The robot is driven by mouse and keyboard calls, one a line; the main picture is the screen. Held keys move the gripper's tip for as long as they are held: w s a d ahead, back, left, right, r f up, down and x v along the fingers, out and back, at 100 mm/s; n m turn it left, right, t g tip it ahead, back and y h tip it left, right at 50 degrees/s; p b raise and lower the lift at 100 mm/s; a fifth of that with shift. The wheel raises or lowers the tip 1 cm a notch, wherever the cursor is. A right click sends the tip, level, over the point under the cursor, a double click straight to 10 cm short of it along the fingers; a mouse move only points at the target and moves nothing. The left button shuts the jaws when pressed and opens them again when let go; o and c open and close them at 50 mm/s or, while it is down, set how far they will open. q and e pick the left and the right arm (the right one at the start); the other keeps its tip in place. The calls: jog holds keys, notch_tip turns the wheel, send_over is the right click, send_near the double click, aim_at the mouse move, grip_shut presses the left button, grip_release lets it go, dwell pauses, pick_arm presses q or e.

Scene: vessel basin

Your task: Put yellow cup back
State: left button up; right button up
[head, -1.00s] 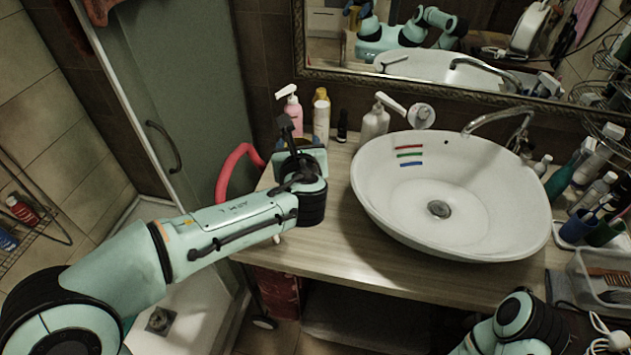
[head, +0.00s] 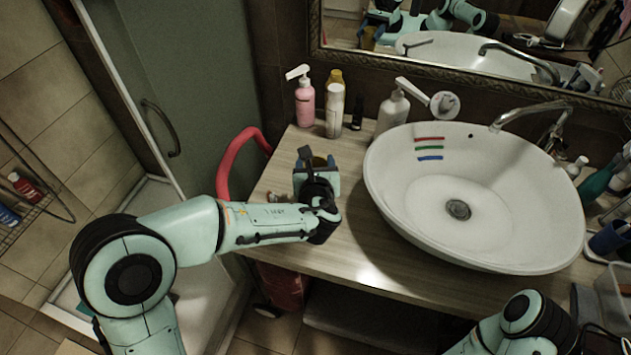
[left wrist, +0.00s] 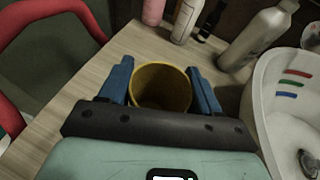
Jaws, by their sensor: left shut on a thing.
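The yellow cup (left wrist: 162,84) stands between the two blue fingers of my left gripper (left wrist: 161,86) in the left wrist view, its round open rim facing up. My left gripper is shut on it. In the head view my left gripper (head: 318,163) is over the left part of the wooden counter (head: 285,225), left of the white basin, and hides most of the cup. I cannot tell whether the cup's base touches the counter. My right gripper is out of view; only part of my right arm shows at the lower right.
A pink pump bottle (head: 305,102), a white bottle with a yellow one behind it (head: 334,112), a small dark bottle (head: 357,114) and a grey pump bottle (head: 391,114) stand along the back. The white basin (head: 480,245) is at right. A red curved bar (head: 226,170) is at left.

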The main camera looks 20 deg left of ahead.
pick_arm(q)
jog(key=shift+f+b, duration=0.3)
jog(key=shift+f, duration=2.3)
jog(key=shift+f, duration=0.15)
jog(key=o, duration=1)
jog(key=shift+r, duration=0.2)
jog(key=shift+s+d+r, duration=0.1)
jog(key=shift+s+r, duration=0.05)
jog(key=shift+s, duration=0.1)
jog(key=v, duration=1.1)
jog(key=shift+s+b, duration=0.25)
jog(key=shift+b, duration=0.05)
